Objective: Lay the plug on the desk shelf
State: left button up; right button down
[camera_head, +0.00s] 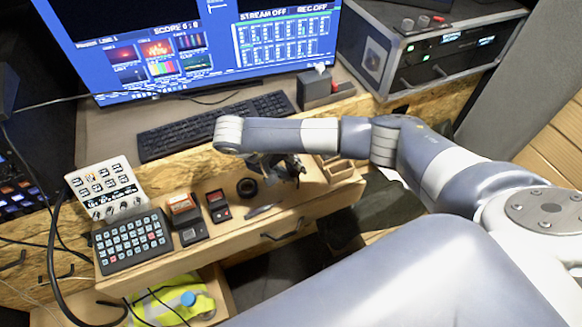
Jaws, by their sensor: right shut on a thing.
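My right gripper (290,172) hangs from the wrist above the right part of the wooden drawer (250,228). It is shut on a small dark thing, taken as the plug, which is mostly hidden by the wrist and fingers. The plug's outline cannot be made out. The wooden desk shelf (105,122), with a black keyboard (215,122) on it, lies behind and above the drawer. My right forearm crosses in front of part of its edge. My left gripper is not in view.
The drawer holds a button pad (132,242), a white mixer (105,190), small card-reader-like boxes (187,218) and a black ring (247,187). A monitor (200,50) and a grey block (314,88) stand on the shelf. A rack case (440,45) is at right.

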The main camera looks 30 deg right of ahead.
jog(key=c, duration=1.3)
grip_release()
jog(key=shift+f, duration=0.1)
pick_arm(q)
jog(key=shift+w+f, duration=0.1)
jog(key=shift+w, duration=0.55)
pick_arm(e)
jog(key=shift+r, duration=0.25)
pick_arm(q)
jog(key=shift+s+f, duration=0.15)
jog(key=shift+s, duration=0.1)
pick_arm(e)
jog(key=v, duration=1.1)
jog(key=shift+a+r, duration=0.25)
jog(key=shift+r, duration=0.1)
